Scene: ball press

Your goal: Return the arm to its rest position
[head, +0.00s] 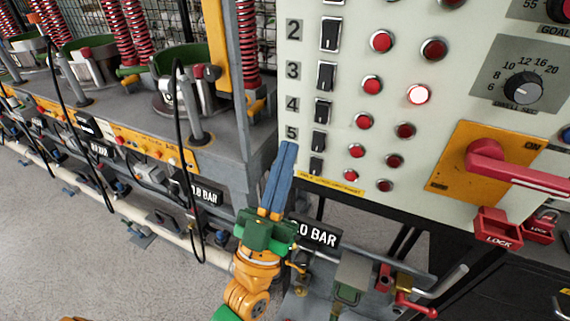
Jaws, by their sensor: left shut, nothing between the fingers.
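My left gripper (279,180) has long blue fingers pressed together, with a green and orange wrist below them. The fingers point up and stand in front of the lower left edge of the pale control panel (460,90). Nothing shows between them. Their tips are near the switch beside the number 5, and I cannot tell whether they touch the panel. My right gripper is not in view.
The panel carries black rocker switches (325,76), red buttons with one lit (418,95), a dial (523,86) and a red rotary handle (500,163). Press stations with red springs (133,28) stand at left. Pipes and a valve (415,305) lie below. Grey floor (60,240) is open at lower left.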

